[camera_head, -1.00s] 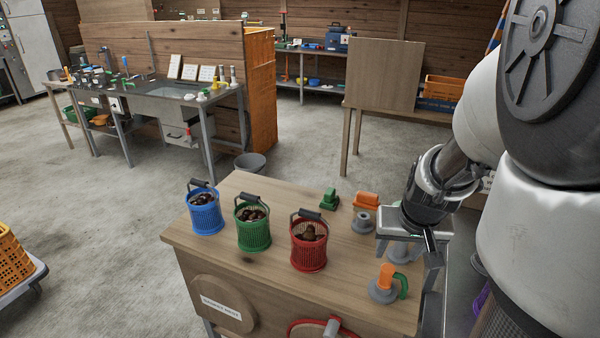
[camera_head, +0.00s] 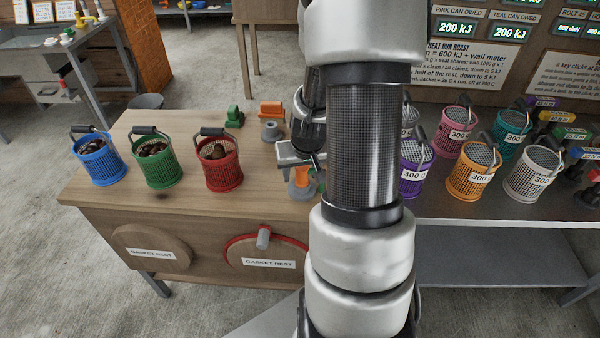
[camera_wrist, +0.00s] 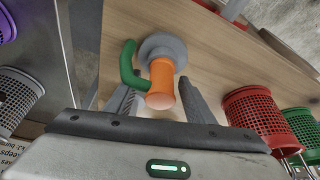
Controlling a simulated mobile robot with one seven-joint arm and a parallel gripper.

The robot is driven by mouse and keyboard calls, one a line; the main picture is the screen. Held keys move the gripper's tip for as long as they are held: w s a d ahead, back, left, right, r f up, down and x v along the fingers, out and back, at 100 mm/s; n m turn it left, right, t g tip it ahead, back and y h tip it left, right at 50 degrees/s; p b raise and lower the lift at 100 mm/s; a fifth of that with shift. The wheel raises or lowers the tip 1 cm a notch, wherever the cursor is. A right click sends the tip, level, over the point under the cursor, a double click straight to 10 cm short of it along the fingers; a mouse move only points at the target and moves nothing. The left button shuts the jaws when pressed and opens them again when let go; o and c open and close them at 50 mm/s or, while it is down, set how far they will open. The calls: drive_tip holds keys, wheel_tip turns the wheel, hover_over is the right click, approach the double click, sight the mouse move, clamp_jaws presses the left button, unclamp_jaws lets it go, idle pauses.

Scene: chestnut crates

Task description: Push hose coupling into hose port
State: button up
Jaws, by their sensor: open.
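An orange cylinder (camera_wrist: 161,80) with a round grey flange (camera_wrist: 165,47) and a green curved handle (camera_wrist: 129,65) stands on the wooden bench; it looks like the hose coupling, though no label shows. In the head view, the orange part (camera_head: 302,177) shows just below my gripper (camera_head: 300,160), partly hidden by my arm. In the wrist view, my gripper (camera_wrist: 158,92) is open, one finger on each side of the orange cylinder. I cannot tell whether the fingers touch it. I cannot tell for sure which piece is the hose port.
Blue (camera_head: 98,158), green (camera_head: 158,164) and red (camera_head: 219,165) baskets stand left on the bench (camera_head: 120,198). Behind my gripper are a grey round piece (camera_head: 271,131), an orange block (camera_head: 272,108) and a green block (camera_head: 234,117). Several labelled baskets stand right of my arm.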

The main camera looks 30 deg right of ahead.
clamp_jaws()
idle(0.5)
drive_tip(key=shift+r+p, duration=0.35)
drive_tip(key=shift+r, duration=0.25)
idle(0.3)
drive_tip(key=c, duration=0.9)
unclamp_jaws()
clamp_jaws()
drive_tip(key=shift+r, duration=0.1)
